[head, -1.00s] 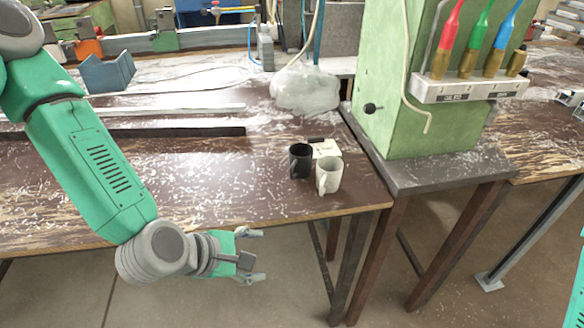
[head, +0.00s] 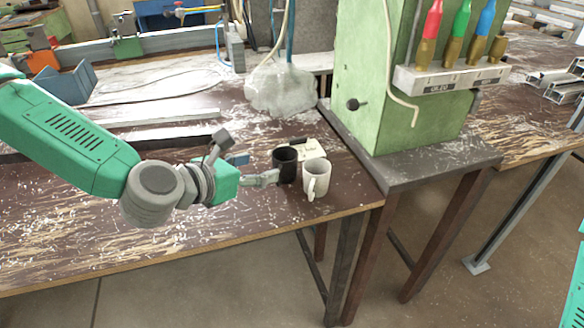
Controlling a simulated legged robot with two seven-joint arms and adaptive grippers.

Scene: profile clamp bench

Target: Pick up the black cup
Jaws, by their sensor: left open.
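The black cup (head: 285,164) stands upright on the brown worktable near its right end. A white cup (head: 316,178) stands close beside it, to the right and nearer the front. My left gripper (head: 257,168) is open, just left of the black cup. Its nearer finger reaches to the cup's left side; I cannot tell whether it touches. The other finger is farther back and partly hidden. The cup does not appear to be held. My right gripper is not in view.
A green machine housing (head: 390,110) stands to the right. A clear plastic-wrapped lump (head: 282,92) and metal profiles (head: 150,140) lie behind. The table's front edge is close to the white cup.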

